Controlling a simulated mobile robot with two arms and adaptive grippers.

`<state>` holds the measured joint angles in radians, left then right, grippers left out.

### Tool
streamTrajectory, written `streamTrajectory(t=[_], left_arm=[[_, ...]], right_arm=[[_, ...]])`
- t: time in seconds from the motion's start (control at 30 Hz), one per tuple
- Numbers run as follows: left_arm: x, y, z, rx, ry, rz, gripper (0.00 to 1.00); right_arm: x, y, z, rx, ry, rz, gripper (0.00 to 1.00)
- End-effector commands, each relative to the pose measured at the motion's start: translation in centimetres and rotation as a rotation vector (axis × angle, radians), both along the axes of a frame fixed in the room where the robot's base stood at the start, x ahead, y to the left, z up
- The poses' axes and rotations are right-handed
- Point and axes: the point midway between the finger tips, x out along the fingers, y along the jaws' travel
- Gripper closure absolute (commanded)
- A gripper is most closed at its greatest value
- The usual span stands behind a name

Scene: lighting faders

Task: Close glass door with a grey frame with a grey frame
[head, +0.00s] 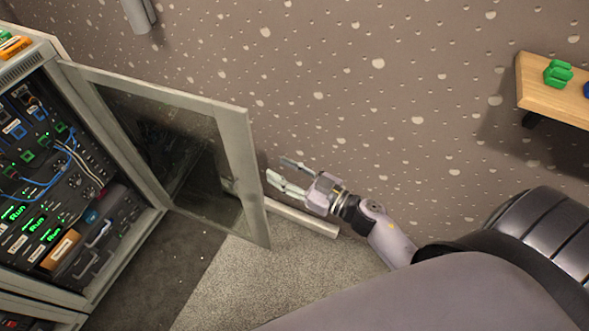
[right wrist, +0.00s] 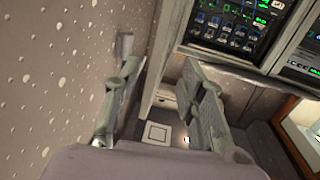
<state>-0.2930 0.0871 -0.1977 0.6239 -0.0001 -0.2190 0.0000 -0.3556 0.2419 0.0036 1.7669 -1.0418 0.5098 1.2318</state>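The glass door with a grey frame (head: 236,150) stands wide open, swung out from the rack cabinet at the left of the head view. Its free vertical edge points toward the right. My right gripper (head: 276,168) is just to the right of that edge in the head view, with its fingers parted and pointing left toward the door. In the right wrist view the two fingers are spread wide, with nothing held between them. A pale upright strip (right wrist: 166,60), apparently the door's frame, shows beyond the gap. I cannot tell whether a finger touches the door. My left gripper is not in view.
The grey cabinet (head: 128,238) holds lit panels and cables. A speckled wall (head: 400,90) runs behind the door and my right arm. A wooden shelf (head: 548,97) with a green object (head: 558,73) juts from the wall at right. The carpet below the door looks clear.

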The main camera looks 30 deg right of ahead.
Motion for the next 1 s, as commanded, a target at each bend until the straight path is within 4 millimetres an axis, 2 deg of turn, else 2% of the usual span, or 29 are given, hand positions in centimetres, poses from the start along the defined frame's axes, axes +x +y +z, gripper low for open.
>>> streamTrajectory(t=[0.3,0.57,0.7,1.0], left_arm=[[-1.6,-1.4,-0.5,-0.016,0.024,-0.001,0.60],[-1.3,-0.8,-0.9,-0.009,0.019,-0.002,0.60],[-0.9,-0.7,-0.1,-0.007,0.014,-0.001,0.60],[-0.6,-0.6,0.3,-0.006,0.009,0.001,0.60]], right_arm=[[2.5,1.4,0.1,0.000,-0.004,0.001,0.63],[5.2,3.0,0.1,0.001,-0.004,-0.001,0.63],[6.6,3.8,0.3,0.002,-0.001,-0.001,0.63],[8.4,4.8,0.1,0.000,-0.001,-0.002,0.63]])
